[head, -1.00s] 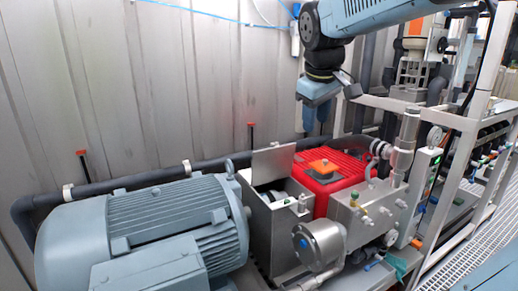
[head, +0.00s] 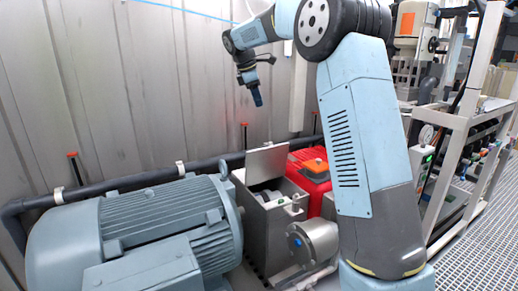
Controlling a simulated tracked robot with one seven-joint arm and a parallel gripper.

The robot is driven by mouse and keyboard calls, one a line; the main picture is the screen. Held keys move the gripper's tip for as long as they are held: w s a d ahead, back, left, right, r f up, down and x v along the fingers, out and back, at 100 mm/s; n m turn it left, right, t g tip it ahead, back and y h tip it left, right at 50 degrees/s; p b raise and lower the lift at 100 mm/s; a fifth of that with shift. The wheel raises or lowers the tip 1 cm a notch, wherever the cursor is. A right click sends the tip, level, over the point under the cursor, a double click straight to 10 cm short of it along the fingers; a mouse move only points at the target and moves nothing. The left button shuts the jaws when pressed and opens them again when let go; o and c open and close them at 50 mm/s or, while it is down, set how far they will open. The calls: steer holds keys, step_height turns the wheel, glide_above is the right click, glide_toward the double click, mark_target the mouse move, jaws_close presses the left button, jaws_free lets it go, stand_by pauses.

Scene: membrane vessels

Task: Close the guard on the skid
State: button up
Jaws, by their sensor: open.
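The guard is a grey metal box (head: 262,215) on the skid, between the large grey-blue motor and the red pump unit. Its flat lid (head: 267,161) stands raised at the back, and the coupling parts (head: 266,193) inside show through the open top. A small latch or handle (head: 294,207) sits at its right front edge. My gripper (head: 257,98) hangs in the air above and behind the lid, fingers pointing down, apart from the guard. It is small in the picture and holds nothing that I can see.
The large motor (head: 150,235) stands left of the guard. The red pump unit (head: 312,172) is at its right, partly hidden by my arm. A round metal housing (head: 314,240) is in front. A dark pipe (head: 120,183) runs along the wall, and a white frame (head: 458,150) stands at right.

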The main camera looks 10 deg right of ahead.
steer(key=w+f+n, duration=0.3)
steer(key=w+f, duration=0.4)
steer(key=w, duration=0.3)
steer(key=n+g, duration=0.2)
glide_above(265, 162)
steer(key=w, duration=0.4)
steer(key=shift+h, duration=0.4)
steer(key=f, duration=1.9)
steer(key=shift+a+f, duration=0.3)
steer(key=shift+a, duration=0.05)
jaws_close()
